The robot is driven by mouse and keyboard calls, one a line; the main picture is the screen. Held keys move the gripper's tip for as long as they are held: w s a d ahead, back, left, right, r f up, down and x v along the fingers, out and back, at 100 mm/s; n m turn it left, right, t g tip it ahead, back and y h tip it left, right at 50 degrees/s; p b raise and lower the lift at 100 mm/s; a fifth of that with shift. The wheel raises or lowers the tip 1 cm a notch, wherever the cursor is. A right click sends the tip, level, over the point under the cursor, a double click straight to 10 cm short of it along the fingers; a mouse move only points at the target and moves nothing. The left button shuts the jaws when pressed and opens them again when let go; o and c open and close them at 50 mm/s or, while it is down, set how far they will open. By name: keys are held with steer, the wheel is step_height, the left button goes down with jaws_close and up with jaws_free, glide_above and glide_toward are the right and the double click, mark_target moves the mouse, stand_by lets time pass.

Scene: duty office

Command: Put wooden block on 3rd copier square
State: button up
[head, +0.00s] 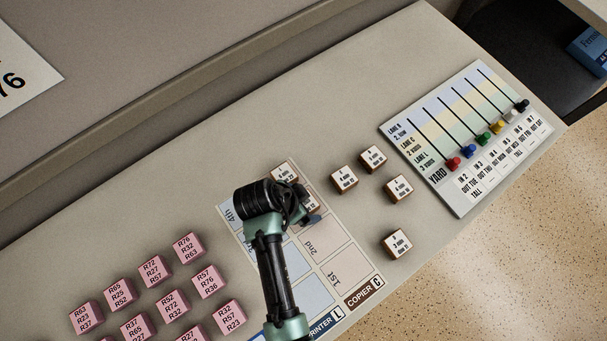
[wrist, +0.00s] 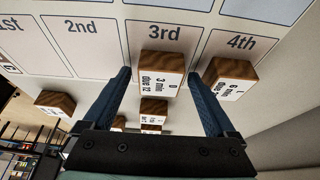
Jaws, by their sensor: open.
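In the head view this block (head: 311,203) is partly hidden by my gripper (head: 296,219). My gripper is open, its two fingers (wrist: 167,72) on either side of the block with a visible gap at each side. Another wooden block stands on the 4th copier square (head: 284,172); it also shows just right of my right finger in the wrist view (wrist: 238,75). The 2nd copier square (head: 313,241) is empty.
Loose wooden blocks stand right of the board (head: 344,179), (head: 373,157), (head: 398,187), (head: 397,243). A yard board with coloured pegs (head: 466,140) lies farther right. Several pink blocks (head: 153,270) fill the lower left. The table behind my gripper is bare.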

steer(key=shift+r, duration=0.1)
steer(key=v, duration=1.2)
steer(key=w+a+r+n+t+y, duration=0.25)
steer(key=w+r+t, duration=0.45)
steer(key=w+r, duration=0.75)
steer(key=w+d+r+n+t+y, duration=0.1)
steer(key=w+r+t, duration=0.15)
steer(key=r, duration=0.65)
steer(key=w+r+n+t, duration=0.2)
steer(key=r+t, duration=0.1)
steer(key=r, duration=0.5)
steer(key=s+d+r+n+t, duration=0.1)
steer(key=s+r+t, duration=0.3)
steer(key=r, duration=0.7)
steer(key=s+d+r+n+t, duration=0.2)
steer(key=s+r+t, duration=0.2)
steer(key=r, duration=0.6)
steer(key=s+d+r+n+t, duration=0.2)
steer(key=s+r+t, duration=0.2)
steer(key=r, duration=0.7)
steer(key=shift+s+r+p, duration=0.2)
steer(key=shift+r+p, duration=0.1)
